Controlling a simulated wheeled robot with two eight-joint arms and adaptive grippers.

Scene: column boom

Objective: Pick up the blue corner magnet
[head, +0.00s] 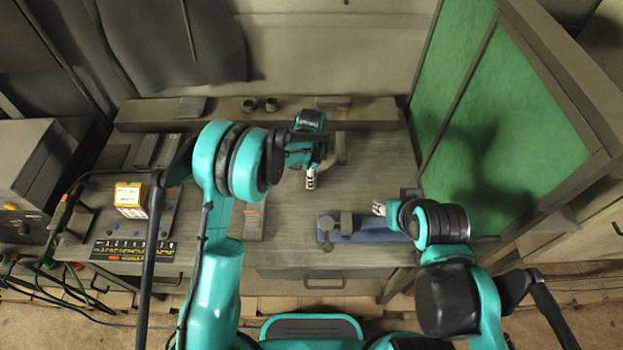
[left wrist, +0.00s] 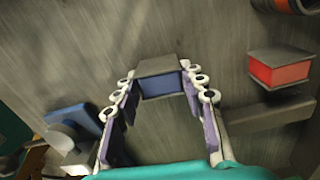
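The blue corner magnet (left wrist: 161,84) is a blue block with a grey top plate. In the left wrist view it lies at the top middle, between the tips of my left gripper (left wrist: 158,82). The two fingers are apart on either side of it, with narrow gaps showing. In the head view my left gripper (head: 311,180) points down over the middle of the bench; I cannot make out the magnet there. My right gripper (head: 379,208) is over the blue fixture at the right; its fingers are too small to judge.
A red block with a grey top (left wrist: 280,68) lies right of the magnet, near a grey bar (left wrist: 265,115). The blue fixture (head: 365,233) has grey round knobs. A yellow box (head: 130,197) stands left. A green screen (head: 530,110) bounds the right side.

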